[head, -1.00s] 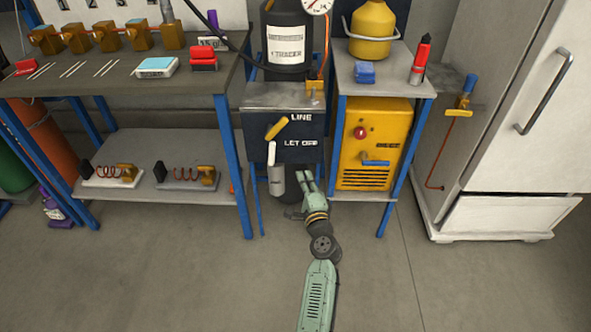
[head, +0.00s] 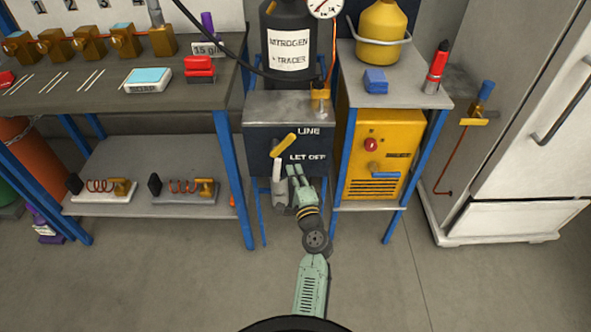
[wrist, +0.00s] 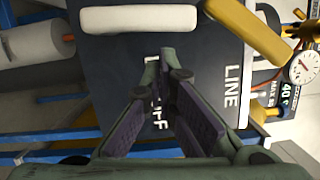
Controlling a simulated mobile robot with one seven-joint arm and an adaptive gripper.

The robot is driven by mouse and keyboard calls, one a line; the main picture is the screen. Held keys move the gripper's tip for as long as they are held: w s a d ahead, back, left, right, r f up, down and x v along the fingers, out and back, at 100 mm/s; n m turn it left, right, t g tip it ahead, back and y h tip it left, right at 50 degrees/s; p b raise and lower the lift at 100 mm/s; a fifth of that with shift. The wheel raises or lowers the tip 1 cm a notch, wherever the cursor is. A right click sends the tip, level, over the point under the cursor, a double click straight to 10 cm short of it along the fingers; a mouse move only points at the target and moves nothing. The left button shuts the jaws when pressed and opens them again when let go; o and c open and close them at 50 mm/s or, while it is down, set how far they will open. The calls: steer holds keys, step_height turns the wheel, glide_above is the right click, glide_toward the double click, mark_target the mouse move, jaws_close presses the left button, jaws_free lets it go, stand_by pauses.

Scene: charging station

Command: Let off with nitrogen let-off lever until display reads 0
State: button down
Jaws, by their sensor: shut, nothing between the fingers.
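The nitrogen let-off lever (head: 276,170) is a white handle hanging about upright beside the LET OFF lettering on a dark panel (head: 262,135). In the wrist view the white handle (wrist: 140,18) lies across the top. My gripper (head: 294,172) is shut and empty, in front of the panel just right of the white lever. In the wrist view its fingertips (wrist: 160,62) point at the LET OFF lettering, apart from the handle, and partly cover the letters.
A yellow lever (head: 284,145) slants above the white one, near LINE. A round gauge (head: 324,6) stands above the panel. A grey cylinder (head: 280,192) sits below the white lever. A yellow machine (head: 378,150) is on the right, a workbench (head: 110,110) on the left. Floor in front is clear.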

mark_target(277, 171)
steer(key=shift+a, duration=0.45)
steer(key=shift+a+r+n+p, duration=0.35)
steer(key=shift+a+n, duration=0.15)
steer(key=shift+a, duration=0.35)
